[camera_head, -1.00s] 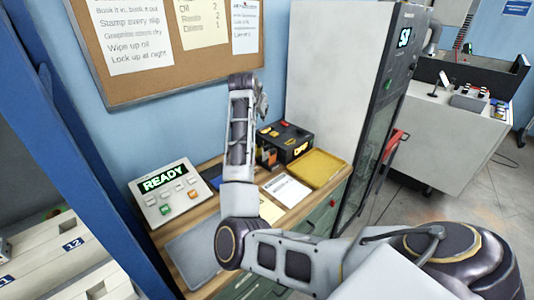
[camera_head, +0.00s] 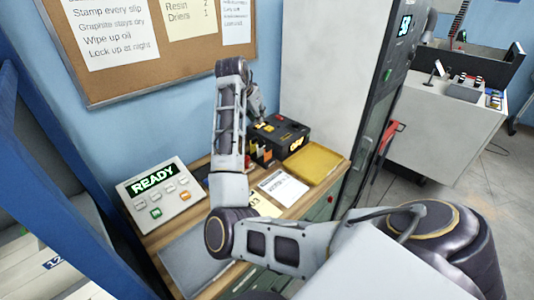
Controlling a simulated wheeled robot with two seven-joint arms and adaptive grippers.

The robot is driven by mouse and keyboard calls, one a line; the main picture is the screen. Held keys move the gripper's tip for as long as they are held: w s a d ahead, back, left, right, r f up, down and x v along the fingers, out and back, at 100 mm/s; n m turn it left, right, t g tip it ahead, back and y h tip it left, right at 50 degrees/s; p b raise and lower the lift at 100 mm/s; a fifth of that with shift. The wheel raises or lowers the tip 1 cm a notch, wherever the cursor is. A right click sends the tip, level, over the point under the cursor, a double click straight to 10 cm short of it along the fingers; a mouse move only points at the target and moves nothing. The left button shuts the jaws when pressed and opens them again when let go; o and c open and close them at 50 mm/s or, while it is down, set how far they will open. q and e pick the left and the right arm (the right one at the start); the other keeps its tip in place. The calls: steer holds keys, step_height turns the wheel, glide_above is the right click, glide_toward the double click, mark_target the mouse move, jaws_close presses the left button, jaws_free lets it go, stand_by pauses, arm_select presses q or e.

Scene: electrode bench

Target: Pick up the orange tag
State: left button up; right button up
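A small orange patch (camera_head: 266,156), which may be the orange tag, shows at the left front of a black box (camera_head: 290,133) on the bench. It is too small to make out clearly. My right arm comes in from the right and rises over the bench. My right gripper (camera_head: 257,104) is at its upper end, above and left of the black box, partly hidden behind my own arm link. Its fingers are too small to tell open from shut. My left gripper is not in view.
A READY panel (camera_head: 160,196) stands at the bench's left. A yellow tray (camera_head: 313,164) and a white printed sheet (camera_head: 283,187) lie right of my arm. A grey mat (camera_head: 192,262) lies in front.

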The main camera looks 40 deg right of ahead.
mark_target(267, 147)
steer(key=s+a, duration=0.1)
steer(key=s+a+f+m+g+y, duration=0.1)
steer(key=s+a+m+g, duration=0.1)
steer(key=shift+s+f+y, duration=0.3)
steer(key=shift+s+f, duration=0.1)
steer(key=shift+d+f, duration=0.1)
steer(key=shift+f, duration=0.05)
steer(key=shift+x, duration=4.15)
steer(key=shift+f, duration=0.15)
steer(key=shift+x, duration=2.5)
steer(key=shift+c, duration=0.4)
